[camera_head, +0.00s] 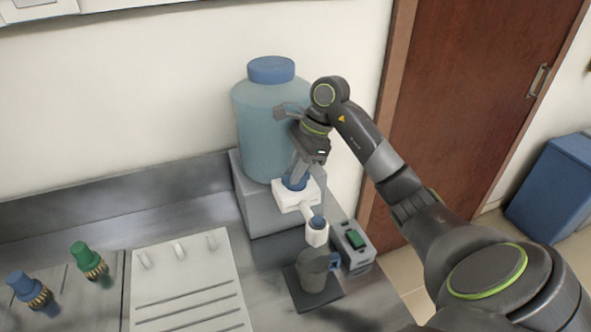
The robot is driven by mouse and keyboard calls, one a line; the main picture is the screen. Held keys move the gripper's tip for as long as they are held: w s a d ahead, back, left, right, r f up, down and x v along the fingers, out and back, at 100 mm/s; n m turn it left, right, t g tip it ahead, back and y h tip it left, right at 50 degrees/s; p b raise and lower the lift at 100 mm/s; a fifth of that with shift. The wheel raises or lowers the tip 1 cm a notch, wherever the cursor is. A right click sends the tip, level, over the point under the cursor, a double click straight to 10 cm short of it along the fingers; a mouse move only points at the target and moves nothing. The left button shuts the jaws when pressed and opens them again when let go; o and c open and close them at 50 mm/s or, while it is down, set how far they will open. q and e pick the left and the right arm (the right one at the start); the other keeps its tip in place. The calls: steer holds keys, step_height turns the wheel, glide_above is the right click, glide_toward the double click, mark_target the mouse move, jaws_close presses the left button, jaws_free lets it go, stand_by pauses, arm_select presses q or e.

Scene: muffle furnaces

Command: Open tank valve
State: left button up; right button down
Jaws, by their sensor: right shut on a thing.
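A large blue-tinted tank (262,130) with a blue cap stands on a grey block at the back of the counter. A white valve with a spout (290,198) sticks out low on its front, with a blue knob (295,182) on top. My right gripper (301,173) reaches down from the right and is shut on the blue knob. Its fingers hide part of the knob. A grey cup (314,267) stands below the spout on a dark square plate. My left gripper is not in view.
A small grey box with a green switch (355,240) stands right of the cup. Blue (29,288) and green (88,260) taps and a white grooved panel (185,285) are at the left. A brown door (480,100) and blue bin (555,190) are at the right.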

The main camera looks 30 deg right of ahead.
steer(key=shift+f+m+b, duration=0.15)
steer(key=shift+m+b, duration=0.35)
steer(key=shift+b, duration=0.3)
steer(key=m+t+b, duration=0.1)
steer(key=m+b, duration=0.2)
steer(key=shift+h+b, duration=0.3)
steer(key=shift+m+t+b, duration=0.45)
steer(key=shift+m+t, duration=0.05)
steer(key=shift+m, duration=0.5)
steer(key=shift+r+m+h, duration=0.25)
steer(key=shift+m+h, duration=0.25)
steer(key=shift+m, duration=0.3)
steer(key=shift+r+m+t+h+p, duration=0.15)
steer(key=shift+m+t+h+p, duration=0.2)
steer(key=shift+m+p, duration=0.55)
steer(key=m+h+p, duration=0.1)
steer(key=m+p, duration=0.1)
steer(key=p, duration=0.1)
steer(key=m+h+p, duration=0.1)
steer(key=m+p, duration=0.2)
steer(key=shift+r+t, duration=0.1)
steer(key=shift+t, duration=0.25)
steer(key=shift+w+f+m+h+p, duration=0.15)
steer(key=shift+m+h+p, duration=0.5)
steer(key=shift+m+p, duration=1.05)
steer(key=shift+f, duration=0.1)
